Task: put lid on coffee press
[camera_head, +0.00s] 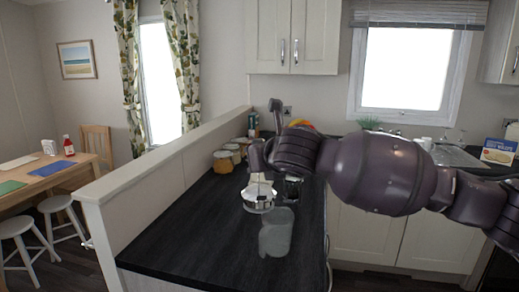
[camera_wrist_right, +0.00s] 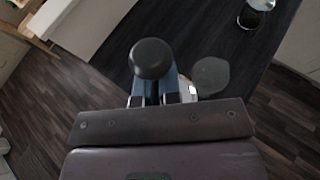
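My right gripper (camera_head: 262,172) comes in from the right above the dark counter and is shut on the lid (camera_head: 258,198), which hangs below it with its silver-white rim down. In the right wrist view, a round black knob (camera_wrist_right: 151,58) stands out at the fingers, and part of the lid's bright rim (camera_wrist_right: 188,88) shows beside them. A translucent glass vessel (camera_head: 275,236), seemingly the coffee press body, stands on the counter nearer than the lid and slightly right, apart from it. It also shows in the wrist view (camera_wrist_right: 211,74). My left gripper is not in view.
A dark glass-and-metal container (camera_head: 292,188) stands close to the gripper, partly hidden; it also shows in the wrist view (camera_wrist_right: 250,17). Several jars (camera_head: 224,161) stand along the low wall (camera_head: 165,160). The near left counter (camera_head: 195,235) is clear.

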